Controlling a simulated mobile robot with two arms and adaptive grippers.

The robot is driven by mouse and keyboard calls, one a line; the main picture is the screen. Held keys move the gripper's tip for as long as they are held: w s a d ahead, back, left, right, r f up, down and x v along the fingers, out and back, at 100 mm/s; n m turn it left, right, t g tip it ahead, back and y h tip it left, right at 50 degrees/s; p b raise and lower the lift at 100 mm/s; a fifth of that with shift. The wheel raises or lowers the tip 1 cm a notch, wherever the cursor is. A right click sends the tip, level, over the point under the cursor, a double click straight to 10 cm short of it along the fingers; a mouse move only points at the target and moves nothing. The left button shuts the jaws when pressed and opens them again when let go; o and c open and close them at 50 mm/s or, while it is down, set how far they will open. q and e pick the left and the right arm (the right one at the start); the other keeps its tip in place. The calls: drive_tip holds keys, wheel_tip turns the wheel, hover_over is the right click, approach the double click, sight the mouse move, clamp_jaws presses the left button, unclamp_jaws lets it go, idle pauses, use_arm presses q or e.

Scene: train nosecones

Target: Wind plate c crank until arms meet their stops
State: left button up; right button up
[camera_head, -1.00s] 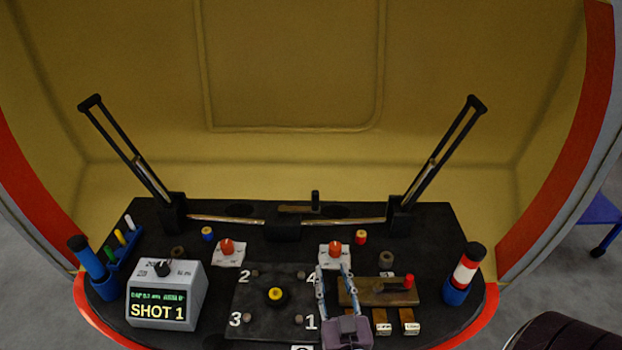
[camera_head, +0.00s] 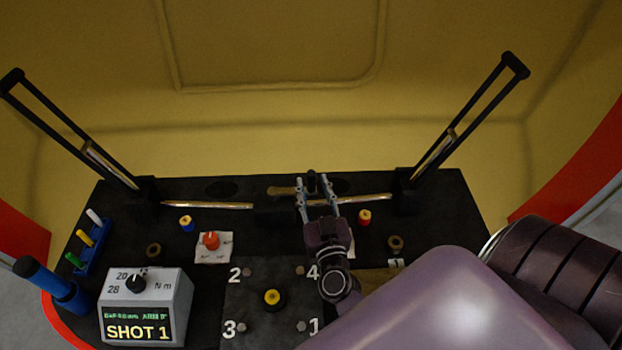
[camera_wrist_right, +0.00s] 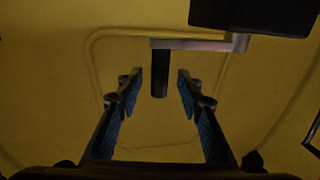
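The crank (camera_head: 283,190) is a brass-coloured bar with an upright dark handle, at the back middle of the black board, behind a black block (camera_head: 277,211). In the right wrist view the crank bar (camera_wrist_right: 195,44) carries its black handle (camera_wrist_right: 159,82) between the fingertips. My right gripper (camera_head: 316,187) is open, one finger on each side of the handle, with gaps visible; depth is hard to judge. Two slotted black arms, the left arm (camera_head: 65,125) and the right arm (camera_head: 470,110), lean outward. Rods (camera_head: 208,205) run from the block toward their bases. My left gripper is not in view.
A grey box reading SHOT 1 (camera_head: 145,308), a red knob (camera_head: 211,240), a numbered black plate with a yellow knob (camera_head: 272,297) and small spools stand in front. The yellow shell wall (camera_head: 290,120) rises behind. My right arm covers the lower right.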

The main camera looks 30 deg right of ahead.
drive_tip(key=shift+w+d, duration=0.25)
drive_tip(key=shift+w, duration=0.4)
drive_tip(key=shift+w+d+f, duration=0.1)
drive_tip(key=shift+w+d, duration=0.05)
drive_tip(key=shift+w, duration=0.15)
drive_tip(key=shift+w+d, duration=0.1)
drive_tip(key=shift+w, duration=0.1)
use_arm(q)
drive_tip(key=shift+w+d+f, duration=0.1)
drive_tip(key=shift+w+d, duration=0.15)
drive_tip(key=shift+w, duration=0.5)
use_arm(e)
clamp_jaws()
